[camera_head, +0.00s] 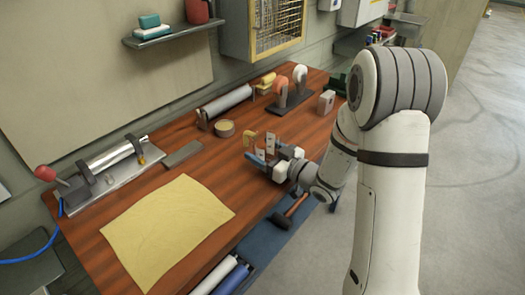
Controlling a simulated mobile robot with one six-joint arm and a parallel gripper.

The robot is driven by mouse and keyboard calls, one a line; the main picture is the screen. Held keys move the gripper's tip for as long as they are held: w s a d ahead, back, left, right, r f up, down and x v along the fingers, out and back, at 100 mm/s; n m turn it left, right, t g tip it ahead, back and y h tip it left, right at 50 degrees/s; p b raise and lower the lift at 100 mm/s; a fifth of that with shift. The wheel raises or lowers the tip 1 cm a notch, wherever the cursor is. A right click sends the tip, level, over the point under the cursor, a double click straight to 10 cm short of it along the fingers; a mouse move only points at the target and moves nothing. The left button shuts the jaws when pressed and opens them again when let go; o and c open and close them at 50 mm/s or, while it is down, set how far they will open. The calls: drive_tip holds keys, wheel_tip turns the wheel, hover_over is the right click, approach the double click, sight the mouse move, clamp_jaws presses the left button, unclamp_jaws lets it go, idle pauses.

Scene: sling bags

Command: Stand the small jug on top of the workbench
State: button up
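A red vessel with a handle (197,11), which looks like the small jug, stands on the wall shelf at the top of the view. The picture's top edge comes close to its rim. The workbench (215,160) has a reddish-brown wooden top and runs along the wall. My gripper (260,146) is over the front right part of the workbench, well apart from the red vessel. Its fingers appear spread, with nothing clearly held between them.
The wall shelf (165,37) also holds a teal-and-white block (150,22). A yellow cloth (165,230) covers the front left of the bench. A round tin (224,128), a roll (226,101) and tape dispensers (290,95) stand farther back. The bench middle has bare wood.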

drive_tip(key=o, duration=0.3)
drive_tip(key=shift+r+p, duration=0.3)
drive_tip(key=b+v, duration=0.1)
drive_tip(key=v, duration=1.1)
drive_tip(key=shift+f, duration=0.1)
